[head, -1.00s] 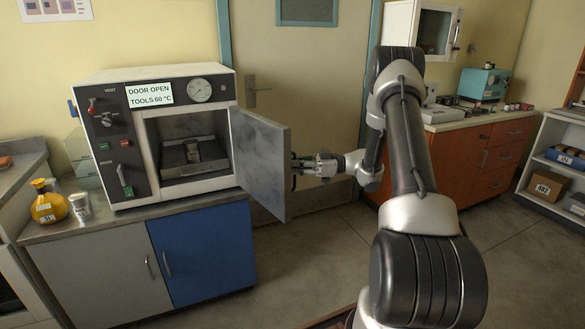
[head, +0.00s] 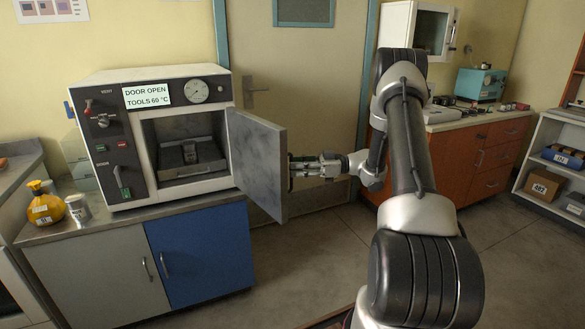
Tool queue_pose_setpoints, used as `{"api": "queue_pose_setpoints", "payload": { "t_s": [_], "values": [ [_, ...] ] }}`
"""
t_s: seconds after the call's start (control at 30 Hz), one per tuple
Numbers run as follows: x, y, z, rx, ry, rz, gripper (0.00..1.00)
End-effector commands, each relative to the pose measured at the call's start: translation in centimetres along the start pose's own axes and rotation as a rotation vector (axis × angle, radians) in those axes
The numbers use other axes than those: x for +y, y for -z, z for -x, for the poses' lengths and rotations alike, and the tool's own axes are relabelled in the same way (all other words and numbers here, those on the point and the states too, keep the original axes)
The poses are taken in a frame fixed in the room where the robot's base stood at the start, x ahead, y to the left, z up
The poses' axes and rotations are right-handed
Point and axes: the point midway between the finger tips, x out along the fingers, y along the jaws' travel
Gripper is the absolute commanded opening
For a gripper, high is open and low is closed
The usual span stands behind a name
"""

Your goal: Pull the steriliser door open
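The steriliser (head: 145,203) stands on the cabinet at the left, with a label reading "DOOR OPEN TOOLS 60 °C" (head: 147,95). Its grey door (head: 258,165) is swung wide open, hinged on the right of the chamber and standing out toward me. Inside the chamber (head: 178,130) a tray (head: 178,169) holds a small dark item. My gripper (head: 293,168) is at the outer face of the door, near its free edge. The door's handle is not clearly seen, and the fingers are too small to tell whether they grip it.
An orange cabinet (head: 468,160) with a teal device (head: 481,86) is at the right. A shelf (head: 545,205) stands far right. The floor (head: 310,270) between is clear.

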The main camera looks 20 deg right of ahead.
Motion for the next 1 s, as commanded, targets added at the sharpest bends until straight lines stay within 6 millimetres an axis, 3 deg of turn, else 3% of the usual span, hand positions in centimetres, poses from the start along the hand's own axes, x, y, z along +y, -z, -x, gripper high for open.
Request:
{"api": "queue_pose_setpoints", "payload": {
  "t_s": [0.2, 0.43, 0.6, 1.0],
  "values": [
    [0.1, -0.1, 5.1, 0.0, -0.004, -0.001, 0.31],
    [0.0, -0.1, 9.0, 0.0, -0.002, -0.001, 0.31],
    [-0.1, -0.1, 10.1, 0.0, 0.0, -0.002, 0.31],
    [0.0, -0.1, 10.1, 0.0, 0.0, -0.002, 0.31]
  ]
}}
